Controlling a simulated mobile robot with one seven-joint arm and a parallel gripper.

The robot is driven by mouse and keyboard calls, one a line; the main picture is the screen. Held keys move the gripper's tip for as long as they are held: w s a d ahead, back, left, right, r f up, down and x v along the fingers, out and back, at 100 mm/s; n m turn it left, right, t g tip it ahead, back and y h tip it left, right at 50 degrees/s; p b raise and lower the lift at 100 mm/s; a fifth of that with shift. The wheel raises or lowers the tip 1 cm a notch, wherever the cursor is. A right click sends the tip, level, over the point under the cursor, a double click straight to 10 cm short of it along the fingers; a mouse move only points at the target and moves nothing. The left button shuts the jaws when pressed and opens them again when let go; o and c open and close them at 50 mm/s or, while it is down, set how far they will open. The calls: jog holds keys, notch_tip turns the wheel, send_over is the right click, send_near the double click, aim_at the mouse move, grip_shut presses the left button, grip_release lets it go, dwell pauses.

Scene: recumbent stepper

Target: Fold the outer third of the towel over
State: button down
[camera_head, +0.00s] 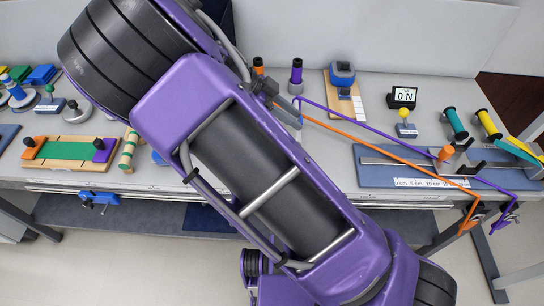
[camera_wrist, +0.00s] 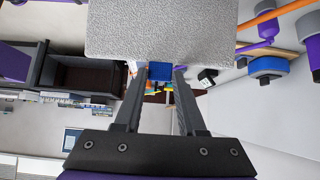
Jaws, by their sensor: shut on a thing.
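A grey, speckled, cloth-like panel (camera_wrist: 160,30), which looks like the towel, fills the top middle of the wrist view. A small blue tab (camera_wrist: 160,71) shows at its lower edge. My gripper (camera_wrist: 166,72) has its two dark fingers at that edge, one on each side of the blue tab, and is shut on it. Whether the tab is joined to the towel cannot be told for sure. In the head view my purple arm crosses the middle, and I cannot make out the gripper or the towel.
A force display (camera_head: 403,97) and a blue device (camera_head: 342,73) stand behind. A wooden-edged green board (camera_head: 68,151) lies at left.

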jog(key=shift+a+r+h, duration=0.15)
jog(key=shift+a+h, duration=0.25)
jog(key=shift+a, duration=0.1)
jog(key=shift+a+h, duration=0.9)
jog(key=shift+a, duration=0.35)
